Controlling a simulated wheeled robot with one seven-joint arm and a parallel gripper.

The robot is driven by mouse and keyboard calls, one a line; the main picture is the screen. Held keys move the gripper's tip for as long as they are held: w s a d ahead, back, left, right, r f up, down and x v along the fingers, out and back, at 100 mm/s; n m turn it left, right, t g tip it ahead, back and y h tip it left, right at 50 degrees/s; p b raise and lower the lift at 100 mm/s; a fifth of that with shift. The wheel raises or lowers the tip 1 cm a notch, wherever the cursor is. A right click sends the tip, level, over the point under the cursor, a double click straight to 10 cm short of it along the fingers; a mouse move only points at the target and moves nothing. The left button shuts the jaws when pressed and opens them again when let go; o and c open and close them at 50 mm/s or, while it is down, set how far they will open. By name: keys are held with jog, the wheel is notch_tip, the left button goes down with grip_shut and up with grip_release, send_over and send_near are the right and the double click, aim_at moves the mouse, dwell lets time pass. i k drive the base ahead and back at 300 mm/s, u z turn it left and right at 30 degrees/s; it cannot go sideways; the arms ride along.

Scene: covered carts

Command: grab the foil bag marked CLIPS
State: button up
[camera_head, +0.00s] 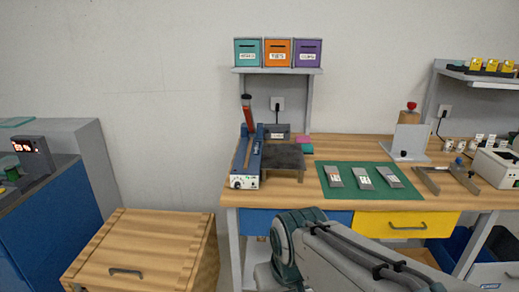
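Three small silvery foil bags lie side by side on a green mat (350,193) on the wooden workbench (290,193): a left bag (333,176), a middle bag (362,178) and a right bag (389,177). Each has a pale label with small coloured marks. The print is too small to read, so I cannot tell which is marked CLIPS. My grey arm reaches in from the bottom right, in front of the bench and below the mat. My gripper is not visible.
A blue heat-sealer-like device (247,160) and a dark stand (283,160) are left of the mat; a metal bracket (408,142) stands behind it. Teal, orange and purple labelled boxes (278,53) sit on a shelf. A closed wooden cart (140,250) stands lower left.

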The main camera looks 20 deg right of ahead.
aim_at(332, 172)
jog(key=z, duration=0.35)
jog(key=i, duration=0.6)
jog(key=z, duration=0.5)
jog(key=i, duration=1)
jog(key=u, duration=0.15)
